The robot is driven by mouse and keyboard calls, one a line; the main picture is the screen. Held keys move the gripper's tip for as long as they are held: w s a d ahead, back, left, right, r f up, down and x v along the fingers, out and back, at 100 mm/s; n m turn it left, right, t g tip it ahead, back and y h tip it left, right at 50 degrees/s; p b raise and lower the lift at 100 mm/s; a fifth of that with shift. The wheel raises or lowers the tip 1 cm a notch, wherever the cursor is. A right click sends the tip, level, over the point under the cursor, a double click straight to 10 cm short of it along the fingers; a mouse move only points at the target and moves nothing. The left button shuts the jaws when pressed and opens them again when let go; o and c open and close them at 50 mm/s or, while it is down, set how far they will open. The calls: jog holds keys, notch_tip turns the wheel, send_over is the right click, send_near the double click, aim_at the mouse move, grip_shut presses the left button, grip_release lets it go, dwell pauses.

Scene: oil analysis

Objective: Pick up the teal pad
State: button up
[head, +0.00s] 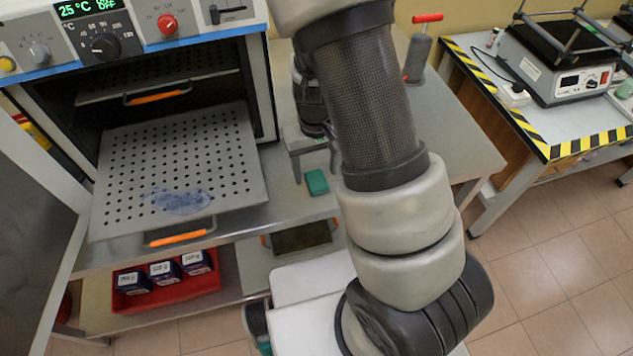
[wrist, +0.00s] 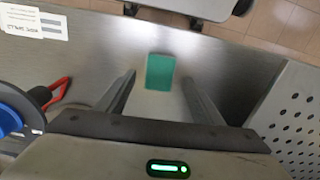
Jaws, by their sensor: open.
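The teal pad (head: 316,182) is a small flat block lying on the metal bench top, to the right of the oven. In the wrist view the teal pad (wrist: 160,72) lies ahead of my gripper (wrist: 158,85), about midway between the two fingers. My gripper is open, with nothing between its fingers. The fingers appear to be above the bench, and I cannot tell the exact height. In the head view a grey clamp-like end (head: 305,140) shows just above the pad.
The open oven (head: 180,60) with a pulled-out perforated tray (head: 225,125) stands at left; the tray edge shows close on the wrist view's right. A red-handled item (wrist: 58,92) is at the wrist view's left. A red bin (head: 205,284) with boxes sits below.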

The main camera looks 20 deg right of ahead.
aim_at(316, 180)
jog(key=shift+f, duration=1.45)
jog(key=c, duration=1.1)
notch_tip(316, 180, up, 10)
jog(key=shift+r+p, duration=0.1)
jog(key=shift+p, duration=0.8)
jog(key=shift+o, duration=0.6)
jog(key=shift+m, duration=0.3)
jog(key=w, duration=0.1)
jog(key=w+r, duration=0.2)
jog(key=w, duration=0.1)
jog(key=shift+d, duration=0.1)
jog(key=shift+c, duration=0.3)
jog(key=shift+w+r, duration=0.15)
jog(key=shift+w, duration=0.05)
